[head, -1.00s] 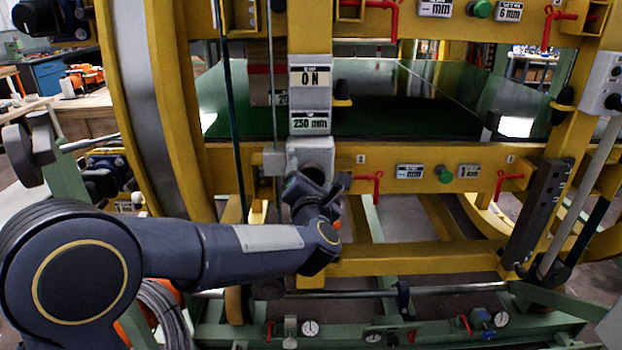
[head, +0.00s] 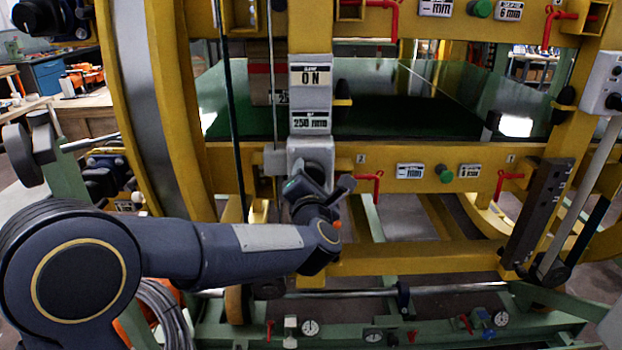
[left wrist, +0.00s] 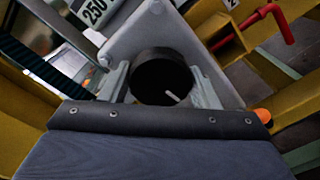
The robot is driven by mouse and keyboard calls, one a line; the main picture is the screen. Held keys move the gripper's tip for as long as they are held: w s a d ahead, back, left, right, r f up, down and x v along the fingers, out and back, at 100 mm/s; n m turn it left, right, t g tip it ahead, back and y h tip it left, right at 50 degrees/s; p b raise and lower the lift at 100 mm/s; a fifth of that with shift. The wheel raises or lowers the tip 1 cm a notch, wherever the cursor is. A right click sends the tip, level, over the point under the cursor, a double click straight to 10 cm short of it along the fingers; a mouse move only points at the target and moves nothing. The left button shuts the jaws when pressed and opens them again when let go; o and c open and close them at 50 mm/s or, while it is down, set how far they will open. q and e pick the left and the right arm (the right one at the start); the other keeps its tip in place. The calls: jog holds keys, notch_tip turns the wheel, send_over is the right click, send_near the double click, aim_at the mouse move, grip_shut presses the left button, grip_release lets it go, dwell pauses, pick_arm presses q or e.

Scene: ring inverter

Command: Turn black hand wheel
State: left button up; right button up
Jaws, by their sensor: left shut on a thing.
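The black hand wheel (left wrist: 160,72) is a short dark cylinder on a light grey plate in the left wrist view. It has a pale line across its face. My left gripper (left wrist: 161,88) has one light metal finger on each side of the wheel and is shut on it. In the head view my left gripper (head: 319,188) is at the grey housing (head: 311,150) below the "250 mm" sign (head: 310,121) and mostly hides the wheel. My right gripper is in neither view.
Yellow frame beams (head: 430,258) surround the housing. Red levers (head: 369,182) and a green knob (head: 445,173) sit to the right of the gripper. A large yellow ring (head: 187,110) stands on the left, close to my left arm.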

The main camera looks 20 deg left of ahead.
pick_arm(q)
jog(key=m, duration=0.3)
jog(key=shift+m, duration=0.3)
jog(key=m+p, duration=0.1)
jog(key=m, duration=0.2)
jog(key=shift+m, duration=0.3)
jog(key=m+p, duration=0.1)
jog(key=m, duration=0.2)
jog(key=shift+m+p, duration=0.3)
jog(key=m+p, duration=0.1)
jog(key=m, duration=0.2)
jog(key=shift+m+p, duration=0.3)
jog(key=shift+m, duration=0.1)
jog(key=m+p, duration=0.1)
jog(key=m, duration=0.2)
jog(key=shift+d+p, duration=0.1)
jog(key=shift+p, duration=0.3)
jog(key=m+p, duration=0.2)
jog(key=m, duration=0.2)
jog(key=m+p, duration=0.2)
jog(key=m, duration=0.2)
jog(key=shift+f+m+p, duration=0.1)
jog(key=shift+m+p, duration=0.55)
jog(key=shift+m, duration=0.65)
jog(key=shift+f, duration=0.1)
